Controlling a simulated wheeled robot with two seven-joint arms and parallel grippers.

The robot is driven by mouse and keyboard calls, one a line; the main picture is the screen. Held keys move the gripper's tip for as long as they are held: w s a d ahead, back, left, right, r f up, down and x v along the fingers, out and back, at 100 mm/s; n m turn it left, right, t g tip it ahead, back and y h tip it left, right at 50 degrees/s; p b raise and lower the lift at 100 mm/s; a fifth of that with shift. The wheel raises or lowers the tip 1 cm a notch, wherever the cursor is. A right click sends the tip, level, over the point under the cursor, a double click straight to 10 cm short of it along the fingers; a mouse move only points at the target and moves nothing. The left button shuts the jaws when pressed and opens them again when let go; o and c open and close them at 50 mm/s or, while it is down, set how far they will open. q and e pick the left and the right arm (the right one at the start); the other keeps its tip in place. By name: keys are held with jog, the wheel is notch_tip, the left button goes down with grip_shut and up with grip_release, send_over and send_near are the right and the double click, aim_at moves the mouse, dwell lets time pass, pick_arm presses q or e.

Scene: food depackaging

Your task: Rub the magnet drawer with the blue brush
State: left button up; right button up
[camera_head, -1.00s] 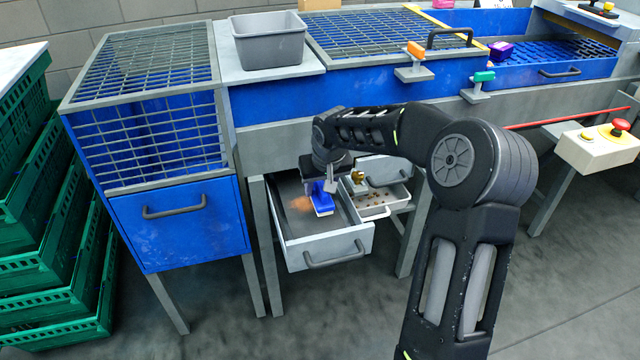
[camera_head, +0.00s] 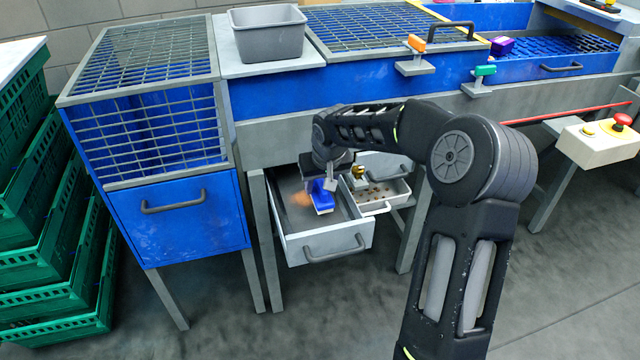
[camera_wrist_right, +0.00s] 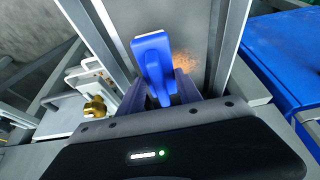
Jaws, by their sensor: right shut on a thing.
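The blue brush (camera_head: 321,201) is held by my right gripper (camera_head: 322,184), over or inside the open magnet drawer (camera_head: 369,236). In the right wrist view the brush (camera_wrist_right: 155,62) stands out between the fingers of the gripper (camera_wrist_right: 162,93), which are shut on it. A rust-brown dusty patch (camera_wrist_right: 186,64) lies on the grey drawer floor beside the brush. Whether the bristles touch the floor cannot be told. My left gripper is not in view.
A smaller tray (camera_head: 384,194) with dark bits stands open right of the drawer, with a brass-coloured knob (camera_head: 358,171) near it. A blue-fronted cabinet (camera_head: 185,225) stands to the left. A grey bin (camera_head: 268,38) sits on top. Green crates (camera_head: 45,270) are stacked at far left.

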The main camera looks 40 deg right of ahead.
jog(key=shift+f+b, duration=0.65)
jog(key=shift+f, duration=0.25)
jog(key=shift+w+d+r+p, duration=0.1)
jog(key=shift+w+d+p, duration=0.2)
jog(key=shift+w, duration=0.35)
jog(key=shift+w+d+r+p, duration=0.1)
jog(key=shift+w+p, duration=0.3)
jog(key=shift+w, duration=0.25)
jog(key=shift+w+d, duration=0.25)
jog(key=shift+w, duration=0.25)
jog(key=shift+w, duration=0.1)
